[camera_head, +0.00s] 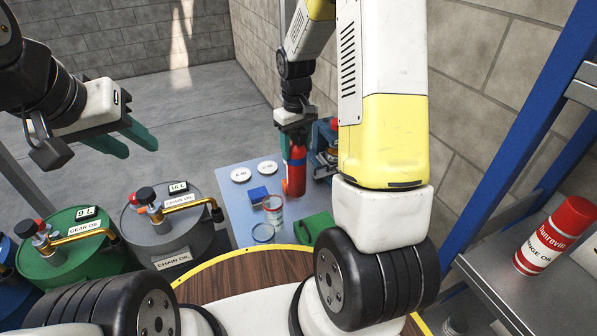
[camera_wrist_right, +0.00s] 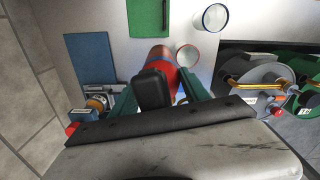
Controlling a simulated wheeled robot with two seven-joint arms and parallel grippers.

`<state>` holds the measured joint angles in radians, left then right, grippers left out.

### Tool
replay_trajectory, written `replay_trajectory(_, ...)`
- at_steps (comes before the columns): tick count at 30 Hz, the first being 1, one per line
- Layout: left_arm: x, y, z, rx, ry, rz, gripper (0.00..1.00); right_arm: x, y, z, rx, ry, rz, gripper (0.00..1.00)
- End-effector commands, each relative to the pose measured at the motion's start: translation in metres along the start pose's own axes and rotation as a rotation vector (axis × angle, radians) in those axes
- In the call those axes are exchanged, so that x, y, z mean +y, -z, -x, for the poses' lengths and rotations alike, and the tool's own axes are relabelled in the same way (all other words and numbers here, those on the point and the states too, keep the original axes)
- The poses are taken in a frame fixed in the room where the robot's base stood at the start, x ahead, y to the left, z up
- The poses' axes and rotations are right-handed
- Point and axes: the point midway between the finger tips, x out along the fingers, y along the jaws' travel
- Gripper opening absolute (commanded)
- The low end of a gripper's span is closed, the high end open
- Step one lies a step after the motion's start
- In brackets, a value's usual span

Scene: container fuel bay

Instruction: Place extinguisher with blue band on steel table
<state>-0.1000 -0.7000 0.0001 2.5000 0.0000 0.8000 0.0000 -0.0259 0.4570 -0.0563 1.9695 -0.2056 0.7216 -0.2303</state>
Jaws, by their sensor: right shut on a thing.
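The red extinguisher with a blue band (camera_head: 296,165) is upright over the back part of the steel table (camera_head: 228,186). My right gripper (camera_head: 293,125) is shut on its top. In the right wrist view, the red body (camera_wrist_right: 158,57) shows beyond the black top piece between the green fingers of that gripper (camera_wrist_right: 157,92). I cannot tell whether the extinguisher's base touches the table. My left gripper (camera_head: 130,142) is open and empty, off to the left above the floor.
On the table are two labelled white discs (camera_head: 241,175), a blue block (camera_head: 258,195), a can (camera_head: 273,207), a green block (camera_head: 315,227) and blue equipment beside the extinguisher. Oil drums (camera_head: 171,233) stand left. A shelf with a red-and-white bottle (camera_head: 554,236) is right.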

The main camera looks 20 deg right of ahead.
Motion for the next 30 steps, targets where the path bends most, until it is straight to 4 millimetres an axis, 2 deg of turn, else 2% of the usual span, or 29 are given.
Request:
replay_trajectory(21,0.0,0.0,0.0,0.0,0.0,0.0,0.36,0.085,0.011,-0.029,0.0,0.0,0.955,0.0)
replay_trajectory(30,0.0,0.0,0.0,0.0,0.0,0.0,0.36,0.113,0.011,-0.039,0.001,-0.001,1.265,0.0)
